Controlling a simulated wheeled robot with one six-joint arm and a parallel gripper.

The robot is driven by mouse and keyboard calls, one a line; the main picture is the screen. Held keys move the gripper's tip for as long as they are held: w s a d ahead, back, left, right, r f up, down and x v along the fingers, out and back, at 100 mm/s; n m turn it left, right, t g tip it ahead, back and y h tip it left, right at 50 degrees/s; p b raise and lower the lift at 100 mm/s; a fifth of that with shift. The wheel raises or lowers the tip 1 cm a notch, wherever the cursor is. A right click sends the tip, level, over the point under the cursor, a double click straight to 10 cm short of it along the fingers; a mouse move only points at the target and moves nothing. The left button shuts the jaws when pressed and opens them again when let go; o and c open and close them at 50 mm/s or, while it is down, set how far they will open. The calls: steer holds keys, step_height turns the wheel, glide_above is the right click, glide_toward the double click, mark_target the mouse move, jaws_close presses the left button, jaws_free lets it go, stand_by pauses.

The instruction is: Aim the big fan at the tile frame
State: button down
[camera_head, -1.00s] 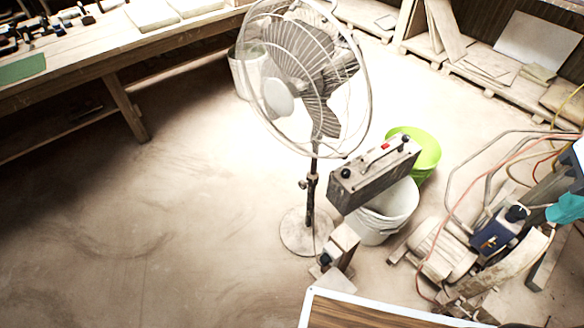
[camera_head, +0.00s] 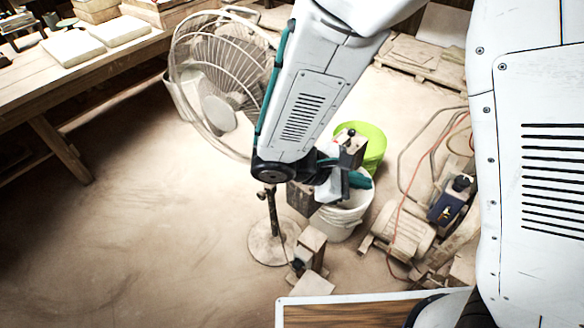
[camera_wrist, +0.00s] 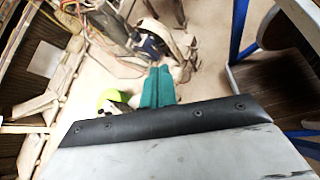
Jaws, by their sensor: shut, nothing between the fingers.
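The big fan (camera_head: 217,112) stands on a round base (camera_head: 272,241) left of centre in the head view. Its wire cage faces the lower left, and my arm hides its right part. My gripper (camera_head: 357,179) is low over the white bucket, right of the fan's pole and apart from the cage. Its teal fingers (camera_wrist: 158,80) are shut and empty in the wrist view. The fan does not show clearly in the wrist view. I cannot make out the tile frame in either view.
A grey box (camera_head: 301,198), partly hidden by my arm, is by the white bucket (camera_head: 338,221). A green bucket (camera_head: 372,145) stands behind. A compressor (camera_head: 405,230) with hoses is right, a wood top with white edge (camera_head: 350,312) in front. Floor on the left is clear.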

steer(key=w+a+f+n+t+y, duration=0.3)
steer(key=w+a+f+n+t, duration=0.1)
steer(key=a+f+n+t, duration=0.4)
steer(key=w+a+f+n+t+y, duration=0.3)
steer(key=w+a+f+n+t, duration=0.2)
steer(key=a+f+n, duration=0.4)
steer(key=a+x, duration=0.1)
steer(key=x, duration=1.1)
steer(key=shift+w+m, duration=0.3)
steer(key=shift+w, duration=0.25)
steer(key=shift+a+r+t+y, duration=0.2)
steer(key=shift+t+y, duration=0.1)
steer(key=shift+y, duration=0.2)
